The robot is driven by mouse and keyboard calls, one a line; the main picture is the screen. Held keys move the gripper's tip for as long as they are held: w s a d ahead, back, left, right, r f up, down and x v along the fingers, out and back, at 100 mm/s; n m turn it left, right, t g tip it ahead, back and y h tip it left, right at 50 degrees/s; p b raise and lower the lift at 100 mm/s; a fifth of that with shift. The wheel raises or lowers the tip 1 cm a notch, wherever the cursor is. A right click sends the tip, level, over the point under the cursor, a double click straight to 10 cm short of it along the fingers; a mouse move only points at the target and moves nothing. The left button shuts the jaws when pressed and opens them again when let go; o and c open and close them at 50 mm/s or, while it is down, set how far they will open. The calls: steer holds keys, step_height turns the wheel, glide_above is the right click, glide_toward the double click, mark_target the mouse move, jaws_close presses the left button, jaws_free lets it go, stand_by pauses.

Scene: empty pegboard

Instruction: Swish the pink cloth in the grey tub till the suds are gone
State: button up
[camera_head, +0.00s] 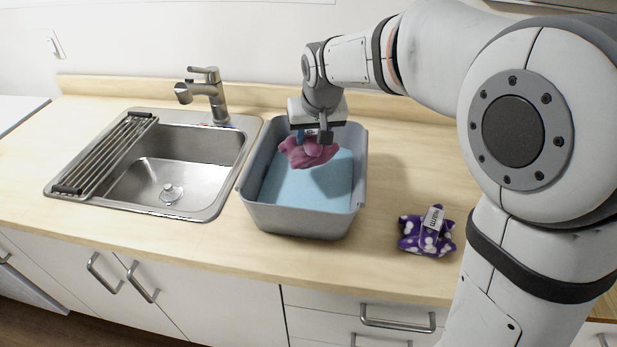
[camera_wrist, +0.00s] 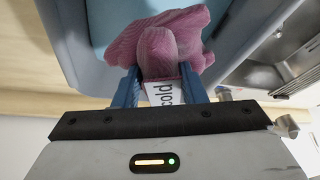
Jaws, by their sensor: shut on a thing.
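The grey tub (camera_head: 300,222) stands on the counter right of the sink, with a flat light blue surface (camera_head: 325,185) inside that looks like water. I see no suds on the part in view. The pink cloth (camera_head: 308,154) is bunched up, and my gripper (camera_head: 312,136) is shut on it, over the back part of the tub. In the wrist view the cloth (camera_wrist: 185,40) hangs beyond the blue fingers of my gripper (camera_wrist: 158,88). A white tag reading "cold" (camera_wrist: 163,93) sits between the fingers. Whether the cloth touches the water I cannot tell.
A purple cloth with white spots (camera_head: 428,236) and a white tag reading "warm" (camera_head: 433,218) lies on the counter right of the tub. The steel sink (camera_head: 200,160) has a faucet (camera_head: 206,95) and a drying rack (camera_head: 105,155). The counter front (camera_head: 240,245) is clear.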

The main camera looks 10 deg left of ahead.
steer(key=shift+r+p, duration=1.15)
steer(key=shift+r, duration=0.85)
